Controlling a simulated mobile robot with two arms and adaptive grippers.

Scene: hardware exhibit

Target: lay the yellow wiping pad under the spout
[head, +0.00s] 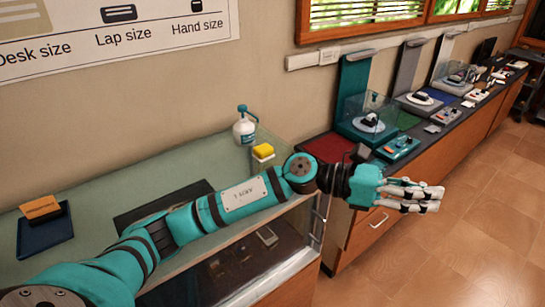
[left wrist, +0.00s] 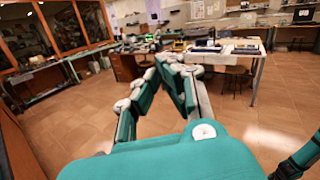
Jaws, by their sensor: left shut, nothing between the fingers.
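The yellow wiping pad (head: 263,150) sits on a small white block or holder on the glass-topped counter in the head view. Just behind it and to its left stands a white bottle (head: 244,131) with a teal top and spout. The pad lies beside the bottle, towards the front right; the exact spot below the spout is hard to make out. My left gripper (head: 438,197) is shut and empty, out over the floor, well right of the pad. Its fingers also show in the left wrist view (left wrist: 165,68).
My left arm crosses in front of the counter (head: 95,195). Display stands and a clear case (head: 372,118) line the side counter at right. The tiled floor (head: 470,255) is open.

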